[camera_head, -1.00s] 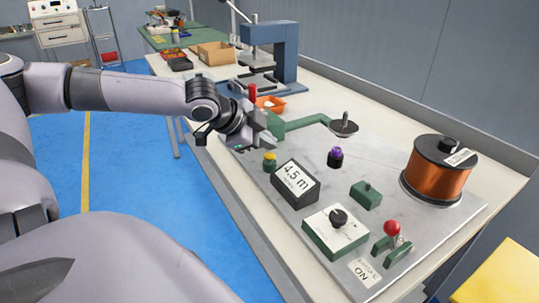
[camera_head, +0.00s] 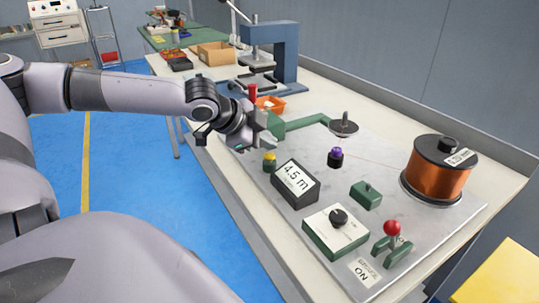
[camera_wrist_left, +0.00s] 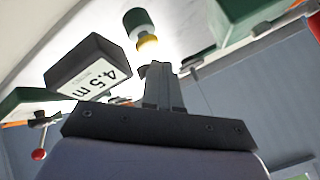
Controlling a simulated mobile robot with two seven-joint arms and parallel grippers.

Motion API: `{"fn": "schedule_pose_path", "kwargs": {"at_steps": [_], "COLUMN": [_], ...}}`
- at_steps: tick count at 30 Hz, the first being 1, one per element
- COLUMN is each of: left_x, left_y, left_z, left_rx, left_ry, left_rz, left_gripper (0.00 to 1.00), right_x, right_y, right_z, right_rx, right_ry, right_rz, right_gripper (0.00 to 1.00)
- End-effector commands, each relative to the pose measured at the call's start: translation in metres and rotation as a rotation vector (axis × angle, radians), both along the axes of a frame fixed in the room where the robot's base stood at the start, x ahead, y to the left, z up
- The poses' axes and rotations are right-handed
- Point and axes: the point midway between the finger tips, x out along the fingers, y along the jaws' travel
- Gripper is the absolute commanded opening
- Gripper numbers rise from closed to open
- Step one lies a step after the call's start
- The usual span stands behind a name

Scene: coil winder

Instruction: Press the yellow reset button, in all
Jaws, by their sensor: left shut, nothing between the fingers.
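The yellow reset button (camera_head: 269,156) sits on a short green base near the left edge of the grey winder plate, beside the 4.5 m display (camera_head: 295,183). In the left wrist view the yellow button (camera_wrist_left: 148,42) is just beyond my fingertips, with a small gap showing in that picture. My left gripper (camera_head: 264,139) is shut and empty, close to the button on its far side; it also shows in the wrist view (camera_wrist_left: 158,68). Whether it touches the button I cannot tell. My right gripper is not in view.
A green arm (camera_head: 300,124) lies right of my gripper.

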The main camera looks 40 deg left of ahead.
Motion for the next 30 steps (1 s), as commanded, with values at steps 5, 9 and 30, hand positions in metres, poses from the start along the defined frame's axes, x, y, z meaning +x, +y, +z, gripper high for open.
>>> {"fn": "schedule_pose_path", "kwargs": {"at_steps": [5, 9, 30], "left_x": [0.0, 0.0, 0.0], "left_y": [0.0, 0.0, 0.0], "left_z": [-0.001, -0.006, -0.011], "left_rx": [0.0, 0.0, 0.0], "left_ry": [0.0, 0.001, 0.0], "left_rz": [0.0, -0.001, 0.0], "left_gripper": [0.0, 0.0, 0.0], "right_x": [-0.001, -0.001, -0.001], "right_y": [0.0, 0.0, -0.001], "right_z": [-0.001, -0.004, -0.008], "right_rx": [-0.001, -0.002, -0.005], "right_ry": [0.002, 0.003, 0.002], "right_rz": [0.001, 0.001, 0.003], "right_gripper": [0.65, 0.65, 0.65]}}
